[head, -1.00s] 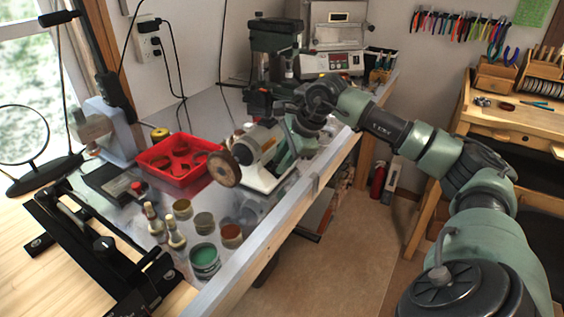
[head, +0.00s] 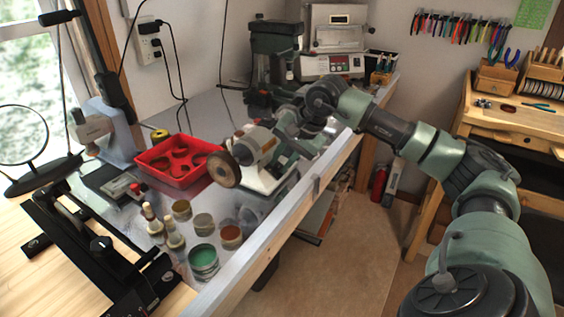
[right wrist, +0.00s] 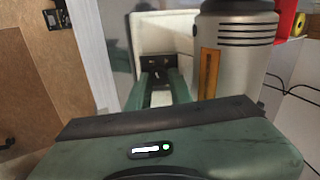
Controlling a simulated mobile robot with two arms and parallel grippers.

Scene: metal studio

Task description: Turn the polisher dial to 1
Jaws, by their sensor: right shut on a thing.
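The polisher (head: 258,148) stands on the metal-topped bench, with a silver motor body, a pale base and a brown round wheel (head: 223,169) at its left end. Its motor and pale base also show in the right wrist view (right wrist: 237,60). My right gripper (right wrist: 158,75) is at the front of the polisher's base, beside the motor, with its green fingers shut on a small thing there. That thing lies where the dial would be, but the fingers hide it, so its setting cannot be read. My left gripper is not in view.
A red tray (head: 178,162) and several open jars, one with green contents (head: 204,262), stand left of the polisher. A green drill press (head: 273,50) rises behind it. A wooden workbench (head: 520,130) stands at the right.

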